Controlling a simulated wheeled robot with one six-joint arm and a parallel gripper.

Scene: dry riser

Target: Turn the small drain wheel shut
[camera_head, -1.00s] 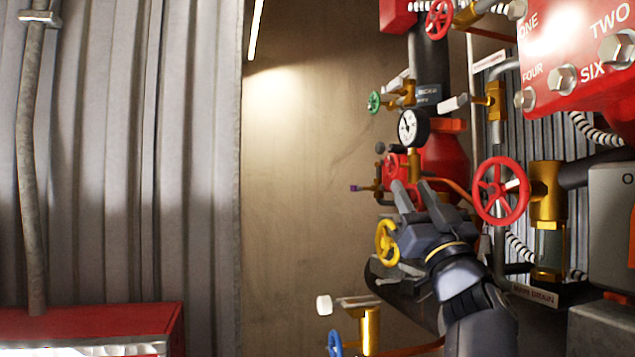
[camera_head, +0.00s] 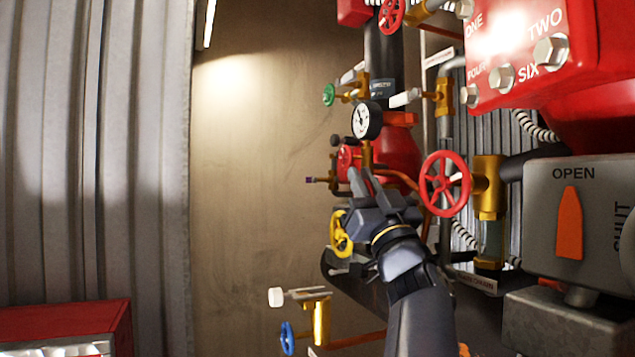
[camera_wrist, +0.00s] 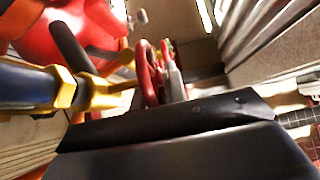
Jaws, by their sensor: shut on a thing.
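The small red wheel (camera_head: 345,157) is beyond my fingertips in the head view, on brass pipework left of the red valve body. My gripper (camera_head: 358,180) reaches up and left to it, with its fingers close together at the wheel's lower edge. In the wrist view a red wheel (camera_wrist: 149,72) is edge-on, with a grey finger lying against its right side. My gripper appears shut on this wheel's rim. The exact contact is partly hidden by the fingers and the dark gripper body. I cannot tell how far the wheel is turned.
A yellow wheel (camera_head: 340,232) sits just left of my gripper. A larger red wheel (camera_head: 445,184) is close on the right. A pressure gauge (camera_head: 367,120) and a green wheel (camera_head: 328,95) are above. A blue wheel (camera_head: 287,338) is below. The bare wall (camera_head: 255,200) leaves free room left.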

